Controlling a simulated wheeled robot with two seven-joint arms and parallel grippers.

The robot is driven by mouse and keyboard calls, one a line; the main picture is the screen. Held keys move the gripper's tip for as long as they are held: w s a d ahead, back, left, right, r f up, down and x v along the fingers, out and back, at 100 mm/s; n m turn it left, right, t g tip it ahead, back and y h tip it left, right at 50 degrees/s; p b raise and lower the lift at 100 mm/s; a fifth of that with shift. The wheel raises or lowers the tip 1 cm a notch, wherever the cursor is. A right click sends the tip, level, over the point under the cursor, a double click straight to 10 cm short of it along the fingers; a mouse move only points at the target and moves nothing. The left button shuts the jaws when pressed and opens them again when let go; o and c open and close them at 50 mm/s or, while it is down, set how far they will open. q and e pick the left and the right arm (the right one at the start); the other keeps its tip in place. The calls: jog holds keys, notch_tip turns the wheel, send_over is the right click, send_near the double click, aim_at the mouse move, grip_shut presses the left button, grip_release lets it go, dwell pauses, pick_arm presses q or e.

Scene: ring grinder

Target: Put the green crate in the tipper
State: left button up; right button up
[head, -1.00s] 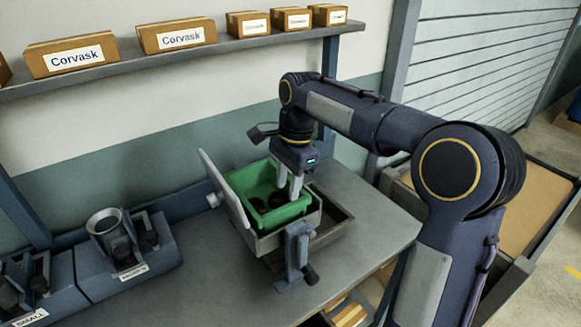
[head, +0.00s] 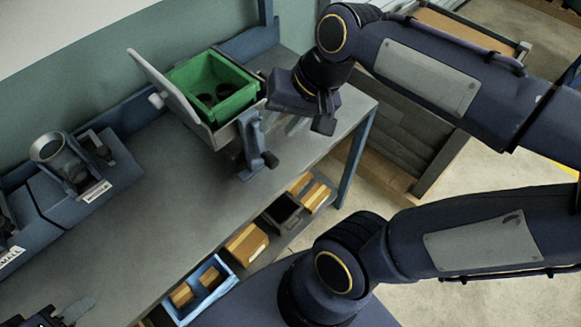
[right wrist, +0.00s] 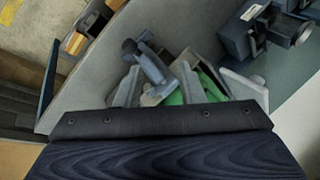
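The green crate (head: 243,94) sits upright inside the grey tray of the tipper (head: 222,136), with dark round parts in it. The tipper has a pale upright plate on its left and a blue clamp in front. My right gripper (head: 286,122) is just right of the tipper, apart from the crate. In the right wrist view its two grey fingers (right wrist: 157,92) are spread with nothing held between them, and part of the green crate (right wrist: 213,86) shows beyond. My left gripper (head: 72,312) is at the lower left, cut off by the frame edge; its opening is unclear.
Blue stations with a metal cup (head: 48,150) stand left on the grey bench (head: 150,215). Below the bench edge, a shelf holds a blue bin (head: 217,297) and cardboard boxes (head: 246,243). The bench front is mostly clear.

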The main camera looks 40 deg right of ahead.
jog(key=s+a+f+n+t, duration=0.1)
jog(key=s+a+f+n, duration=0.1)
jog(key=s+f+n, duration=0.2)
notch_tip(320, 180, down, 2)
jog(key=shift+s+a+f+t, duration=0.1)
jog(key=shift+s+a+t, duration=0.3)
jog(key=shift+s, duration=0.75)
jog(key=shift+s, duration=0.1)
